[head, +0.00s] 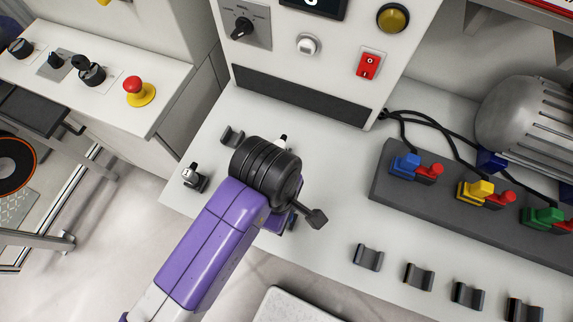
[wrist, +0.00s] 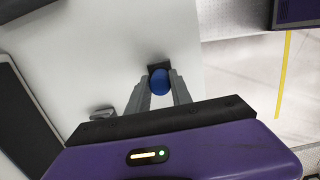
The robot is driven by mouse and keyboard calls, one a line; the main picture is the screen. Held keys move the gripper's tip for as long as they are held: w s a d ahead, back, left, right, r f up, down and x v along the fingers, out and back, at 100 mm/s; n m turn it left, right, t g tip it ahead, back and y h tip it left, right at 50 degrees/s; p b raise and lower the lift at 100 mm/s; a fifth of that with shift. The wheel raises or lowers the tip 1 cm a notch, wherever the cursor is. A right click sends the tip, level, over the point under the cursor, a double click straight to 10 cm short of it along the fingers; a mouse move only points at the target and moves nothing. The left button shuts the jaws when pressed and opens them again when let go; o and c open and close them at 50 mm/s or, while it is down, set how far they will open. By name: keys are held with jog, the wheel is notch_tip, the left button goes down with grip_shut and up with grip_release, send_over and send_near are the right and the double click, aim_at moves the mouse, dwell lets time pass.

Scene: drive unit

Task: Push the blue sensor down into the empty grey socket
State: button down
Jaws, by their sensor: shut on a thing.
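The blue sensor (wrist: 159,84) shows as a round blue top between my gripper's two grey fingers in the wrist view. My gripper (wrist: 159,80) is shut on it. A dark grey block (wrist: 158,66), which looks like the socket, shows just beyond and partly behind the sensor on the white tabletop. I cannot tell how deep the sensor sits in it or whether they touch. In the head view, my purple arm and black wrist cover the fingers, the sensor and this socket.
Dark holders stand on the white table: an empty one (head: 232,135), one with a white-topped piece (head: 195,178), and several along the front right (head: 367,257). A dark connector block (head: 383,190) with coloured plugs lies right. A control cabinet (head: 310,90) rises behind.

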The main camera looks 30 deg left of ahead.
dwell(0.4)
jog(key=c, duration=1.1)
grip_release()
jog(key=shift+f, duration=0.1)
jog(key=r, duration=0.5)
jog(key=a+r, duration=0.1)
jog(key=r, duration=0.1)
jog(key=shift+r, duration=2.9)
